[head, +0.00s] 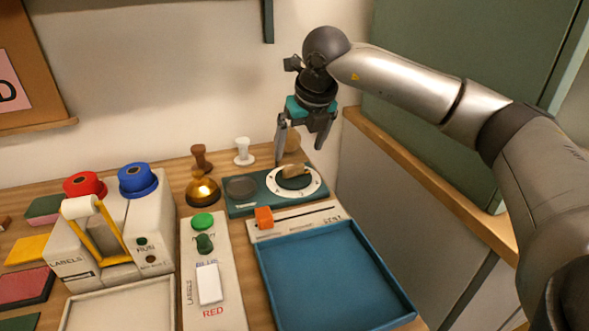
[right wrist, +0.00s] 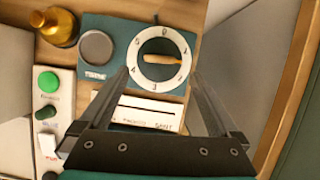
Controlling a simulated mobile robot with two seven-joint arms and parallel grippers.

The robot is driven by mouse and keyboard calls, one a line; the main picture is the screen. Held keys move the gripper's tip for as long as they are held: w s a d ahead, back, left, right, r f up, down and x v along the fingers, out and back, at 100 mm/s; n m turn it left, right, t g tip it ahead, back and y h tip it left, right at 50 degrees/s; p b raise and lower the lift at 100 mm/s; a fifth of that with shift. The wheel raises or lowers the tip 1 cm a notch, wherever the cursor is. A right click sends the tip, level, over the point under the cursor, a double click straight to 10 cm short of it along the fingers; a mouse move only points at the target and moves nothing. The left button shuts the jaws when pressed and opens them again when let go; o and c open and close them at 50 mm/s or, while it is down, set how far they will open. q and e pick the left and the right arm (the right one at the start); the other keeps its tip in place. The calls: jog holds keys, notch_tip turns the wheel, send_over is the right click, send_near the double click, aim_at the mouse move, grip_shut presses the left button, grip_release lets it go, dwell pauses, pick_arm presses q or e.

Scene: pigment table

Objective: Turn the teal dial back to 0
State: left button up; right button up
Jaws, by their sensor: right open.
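The teal dial (head: 290,183) sits on a teal base at the back right of the table, inside a white ring with numerals. A tan wooden grip (head: 297,171) lies across it. In the right wrist view the grip (right wrist: 162,59) runs nearly left to right, while the 0 appears near the top of the white ring (right wrist: 144,73); I cannot tell which end is the pointer. My right gripper (head: 299,153) is open and empty, above the dial and apart from it, fingers pointing down. My left gripper is not in view.
A grey disc (head: 242,187) is left of the dial on the same base. A brass-based stamp (head: 203,192) and a white stamp (head: 243,151) stand nearby. An orange slider (head: 264,218) and a blue tray (head: 330,278) lie in front. A wall panel (head: 430,190) is close on the right.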

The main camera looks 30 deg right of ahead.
aim_at(294, 166)
jog(key=b+x, duration=0.1)
jog(key=x, duration=0.4)
jog(key=shift+f, duration=0.2)
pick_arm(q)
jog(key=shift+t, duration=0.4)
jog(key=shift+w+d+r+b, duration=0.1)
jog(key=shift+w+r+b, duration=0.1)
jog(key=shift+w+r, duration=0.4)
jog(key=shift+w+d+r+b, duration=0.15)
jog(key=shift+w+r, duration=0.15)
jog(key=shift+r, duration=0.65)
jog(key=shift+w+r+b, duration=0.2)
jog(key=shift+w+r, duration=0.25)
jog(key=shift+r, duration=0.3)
pick_arm(e)
jog(key=shift+x, duration=0.95)
jog(key=c, duration=1.4)
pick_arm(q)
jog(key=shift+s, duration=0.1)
pick_arm(e)
jog(key=shift+o, duration=0.2)
